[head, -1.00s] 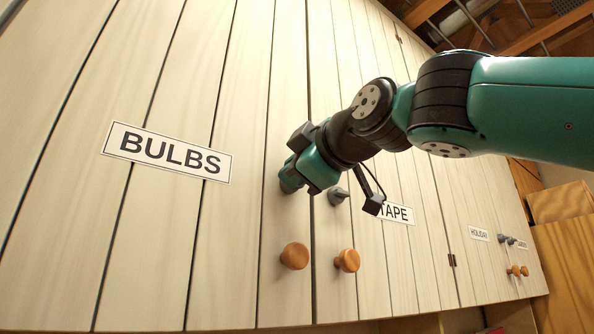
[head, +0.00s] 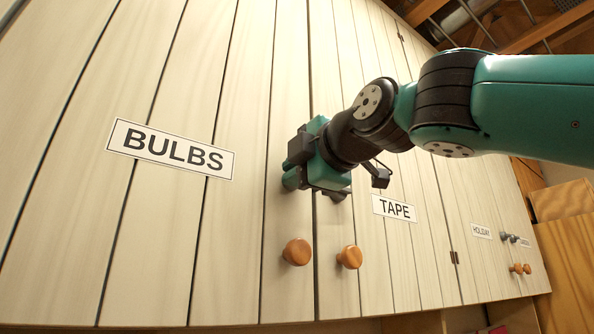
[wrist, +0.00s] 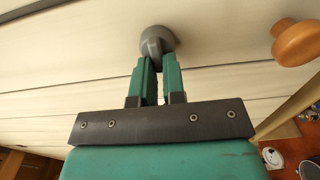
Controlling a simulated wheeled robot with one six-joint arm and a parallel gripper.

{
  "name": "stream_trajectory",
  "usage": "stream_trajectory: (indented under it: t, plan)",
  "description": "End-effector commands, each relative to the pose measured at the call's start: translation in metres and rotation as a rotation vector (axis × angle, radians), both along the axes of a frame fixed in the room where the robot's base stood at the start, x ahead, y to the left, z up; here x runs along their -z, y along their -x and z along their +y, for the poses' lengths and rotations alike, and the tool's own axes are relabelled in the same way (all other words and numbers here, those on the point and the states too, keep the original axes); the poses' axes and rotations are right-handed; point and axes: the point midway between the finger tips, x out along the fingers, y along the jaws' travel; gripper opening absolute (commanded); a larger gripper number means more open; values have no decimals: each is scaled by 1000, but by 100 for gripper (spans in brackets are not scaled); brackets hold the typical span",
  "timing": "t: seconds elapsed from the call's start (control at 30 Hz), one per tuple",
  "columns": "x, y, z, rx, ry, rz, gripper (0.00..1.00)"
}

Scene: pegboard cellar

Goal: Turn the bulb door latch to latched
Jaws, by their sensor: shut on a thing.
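The bulb door latch (wrist: 156,38) is a grey round base with a narrow handle, in the upper middle of the wrist view. My gripper (wrist: 158,68) has its two teal fingers closed on that handle, one on each side. In the head view my gripper (head: 291,181) is up against the right edge of the bulb door (head: 235,230), which bears the BULBS sign (head: 171,149). There the latch is mostly hidden behind my gripper, and its angle cannot be told. The bulb door looks shut, flush with the door beside it.
A round wooden knob (head: 297,252) sits on the bulb door below my gripper. The TAPE door, with its sign (head: 394,208), has another knob (head: 350,257) and a grey latch (head: 336,196) close to my gripper. Further right are the HOLIDAY sign (head: 482,231) and small knobs.

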Motion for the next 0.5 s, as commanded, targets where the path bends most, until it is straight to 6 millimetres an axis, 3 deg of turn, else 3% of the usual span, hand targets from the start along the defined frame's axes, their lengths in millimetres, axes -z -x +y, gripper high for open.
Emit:
stream_trajectory:
  t: [0.3,0.33,0.4,0.5]
  plan:
    - [0,0,0,1,2,-1,0]
    - [0,0,0,1,2,-1,17]
    - [0,0,0,1,2,-1,34]
    - [0,0,0,0,1,-1,36]
